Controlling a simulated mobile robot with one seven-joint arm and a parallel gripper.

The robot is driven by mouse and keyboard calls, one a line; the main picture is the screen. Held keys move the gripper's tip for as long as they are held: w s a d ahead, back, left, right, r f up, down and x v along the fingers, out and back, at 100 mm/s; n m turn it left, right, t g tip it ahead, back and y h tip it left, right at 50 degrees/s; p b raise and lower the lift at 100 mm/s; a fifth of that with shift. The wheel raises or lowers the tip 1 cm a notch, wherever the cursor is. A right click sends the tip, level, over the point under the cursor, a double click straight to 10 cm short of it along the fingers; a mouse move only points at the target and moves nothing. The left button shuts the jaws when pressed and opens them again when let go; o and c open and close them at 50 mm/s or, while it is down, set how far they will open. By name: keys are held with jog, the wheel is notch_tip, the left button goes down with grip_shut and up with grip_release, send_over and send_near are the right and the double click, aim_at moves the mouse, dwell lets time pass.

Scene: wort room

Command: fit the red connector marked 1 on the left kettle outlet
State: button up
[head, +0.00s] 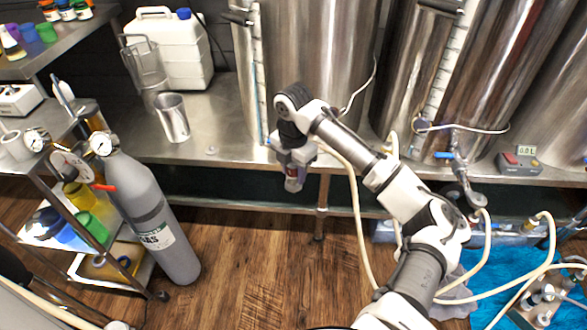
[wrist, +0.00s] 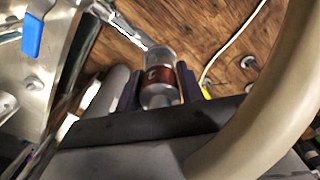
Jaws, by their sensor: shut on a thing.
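The connector (wrist: 160,75), silver with a red band bearing a pale mark, shows in the wrist view between my gripper's dark fingers. My gripper (wrist: 158,88) is shut on it. In the head view my gripper (head: 294,172) points down in front of the left kettle (head: 315,60), at the bench's front edge. A metal pipe (wrist: 125,27) in the wrist view reaches the connector's far end; I cannot tell whether they are joined or only overlap. A blue valve handle (wrist: 33,36) is to its left. My arm hides the left kettle's outlet in the head view.
A pale hose (head: 358,215) hangs beside my gripper; a thick hose (wrist: 295,95) crosses the wrist view's right side. A steel cup (head: 172,117) and white jug (head: 172,50) stand on the bench. A gas cylinder (head: 150,205) and cart are left. Wooden floor between is clear.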

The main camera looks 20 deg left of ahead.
jog(key=shift+f+b, duration=0.35)
jog(key=shift+f, duration=0.45)
jog(key=o, duration=1.1)
jog(key=shift+o, duration=0.2)
